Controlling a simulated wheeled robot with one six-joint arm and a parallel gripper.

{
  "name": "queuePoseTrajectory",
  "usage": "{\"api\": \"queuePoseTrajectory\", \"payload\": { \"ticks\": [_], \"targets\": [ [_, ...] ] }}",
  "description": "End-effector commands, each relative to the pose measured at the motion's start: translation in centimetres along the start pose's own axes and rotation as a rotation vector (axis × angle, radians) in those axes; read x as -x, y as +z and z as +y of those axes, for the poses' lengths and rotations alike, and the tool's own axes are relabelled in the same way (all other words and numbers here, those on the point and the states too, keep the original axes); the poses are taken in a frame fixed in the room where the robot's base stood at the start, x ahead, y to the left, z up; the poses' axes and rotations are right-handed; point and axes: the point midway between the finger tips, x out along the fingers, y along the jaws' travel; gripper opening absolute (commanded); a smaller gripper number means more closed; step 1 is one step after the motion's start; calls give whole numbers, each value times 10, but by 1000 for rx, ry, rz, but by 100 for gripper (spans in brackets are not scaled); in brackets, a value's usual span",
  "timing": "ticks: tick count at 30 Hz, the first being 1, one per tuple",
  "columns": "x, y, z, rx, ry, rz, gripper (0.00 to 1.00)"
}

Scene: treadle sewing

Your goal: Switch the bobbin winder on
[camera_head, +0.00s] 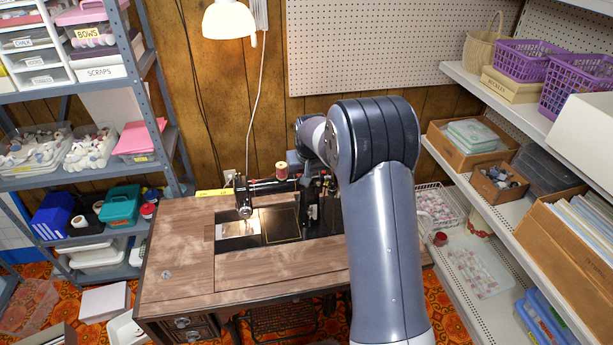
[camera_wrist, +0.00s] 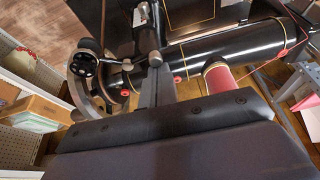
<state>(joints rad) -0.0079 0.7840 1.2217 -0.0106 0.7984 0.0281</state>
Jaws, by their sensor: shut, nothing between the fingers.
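The black sewing machine (camera_head: 262,187) stands on the wooden treadle table. Its black arm also crosses the wrist view (camera_wrist: 215,52), with the handwheel (camera_wrist: 92,92) at the left end. A small black round part with holes (camera_wrist: 83,65) and a thin metal rod sit beside the wheel; I cannot tell surely whether these belong to the bobbin winder. My gripper (camera_wrist: 150,35) is shut and empty, its fingers over the machine near the wheel end. I cannot tell whether they touch anything. In the head view my arm hides most of that end.
A red thread spool (camera_wrist: 218,82) stands on the machine, close to my gripper, with thread running off it; it also shows in the head view (camera_head: 281,172). The wooden table top (camera_head: 180,255) is clear at left. Shelves stand on both sides, and a lamp (camera_head: 229,20) hangs above.

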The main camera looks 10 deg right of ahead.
Motion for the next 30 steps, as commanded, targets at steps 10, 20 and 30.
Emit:
{"api": "queuePoseTrajectory", "payload": {
  "ticks": [10,20,30],
  "targets": [
    [3,10,0,51,-17,0,0],
    [5,9,0,50,-17,0,0],
    [57,3,1,50,-17,1,0]
  ]
}}
